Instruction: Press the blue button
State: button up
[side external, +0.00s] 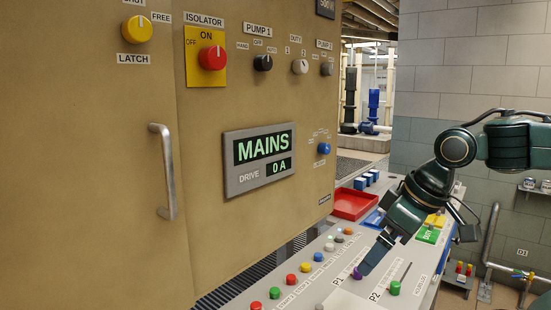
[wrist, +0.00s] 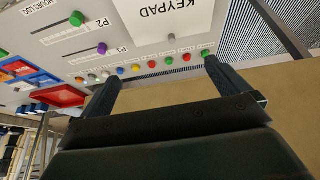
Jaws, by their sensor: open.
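My gripper (side external: 366,268) points down over the desk in the side view, to the right of the button row and beside the purple P1 knob. In the wrist view my gripper (wrist: 160,76) has its two fingers wide apart with nothing between them. The gap between fingertips and desk is hard to judge.
The purple P1 knob (wrist: 102,48) and green P2 knob (side external: 394,288) stand on sliders close by. A red tray (side external: 352,204) lies farther back. A tall cabinet with a MAINS display (side external: 262,158) and a blue knob (side external: 323,148) rises behind the desk.

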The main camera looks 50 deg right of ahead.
jog(key=shift+s+a+f+t, duration=0.15)
jog(key=shift+s+a+f, duration=0.1)
jog(key=shift+s+f, duration=0.35)
jog(key=shift+s+a+f+t, duration=0.2)
jog(key=shift+s+f, duration=0.15)
jog(key=shift+s, duration=0.3)
jog(key=shift+c, duration=0.4)
